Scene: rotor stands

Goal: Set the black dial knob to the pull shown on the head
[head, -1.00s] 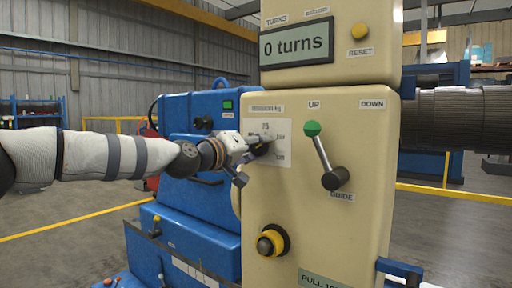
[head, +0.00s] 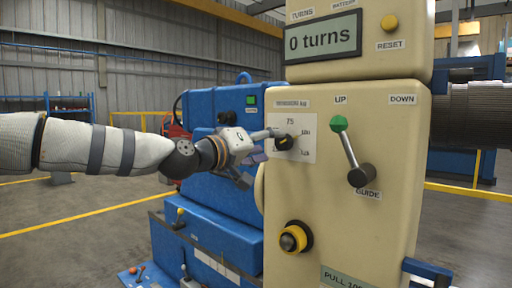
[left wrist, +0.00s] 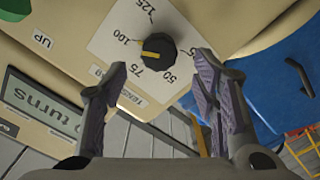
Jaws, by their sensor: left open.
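The black dial knob (head: 284,143) sits on a white scale plate on the cream machine head. In the left wrist view the knob (left wrist: 161,48) shows a yellow mark pointing between 75 and 100. The scale numbers 50, 75, 100 and 125 run around it. My left gripper (head: 272,144) is open, its fingers just left of the knob in the head view. In the left wrist view the knob shows beyond the gap between the fingertips (left wrist: 160,62), apparently clear of both. A pull sign (head: 343,279) starts "PULL 10" and is cut off by the frame. My right gripper is out of view.
The guide lever (head: 350,150) with a green ball stands right of the scale plate. A yellow-ringed button (head: 295,238) is below. A turns display (head: 320,39) reads 0 turns, beside a yellow reset button (head: 389,22). A blue machine body (head: 215,200) lies behind my left gripper.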

